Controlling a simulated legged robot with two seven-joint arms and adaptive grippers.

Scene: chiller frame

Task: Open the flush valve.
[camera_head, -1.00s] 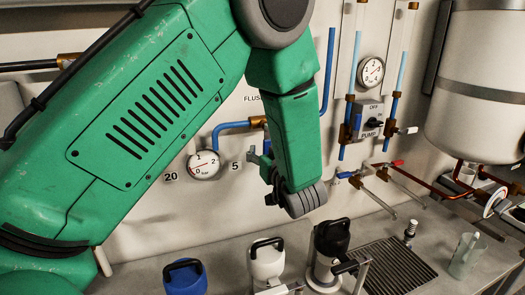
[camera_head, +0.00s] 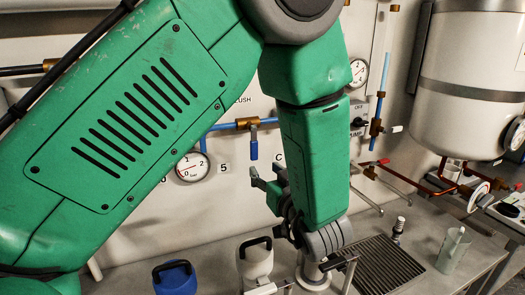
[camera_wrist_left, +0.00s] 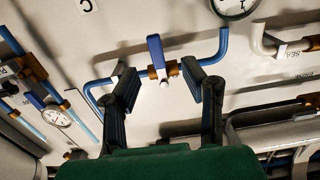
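The flush valve is a brass body (camera_head: 247,122) on a blue pipe, under a partly hidden label ending in "USH". Its blue lever handle (camera_head: 254,148) hangs straight down, crosswise to the pipe. My left gripper (camera_head: 264,182) is just below and right of the handle, fingers apart and empty. In the left wrist view the blue handle (camera_wrist_left: 155,55) and brass body (camera_wrist_left: 163,74) lie between the two spread fingers of my left gripper (camera_wrist_left: 158,82), beyond their tips. I see no clear contact. My right gripper does not show.
A pressure gauge (camera_head: 193,167) is left of the valve. On the bench below stand a blue jug (camera_head: 180,278) and a white jug (camera_head: 257,262). A drain grate (camera_head: 388,262) and a clear beaker (camera_head: 453,250) are at the right, under a white tank (camera_head: 475,70).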

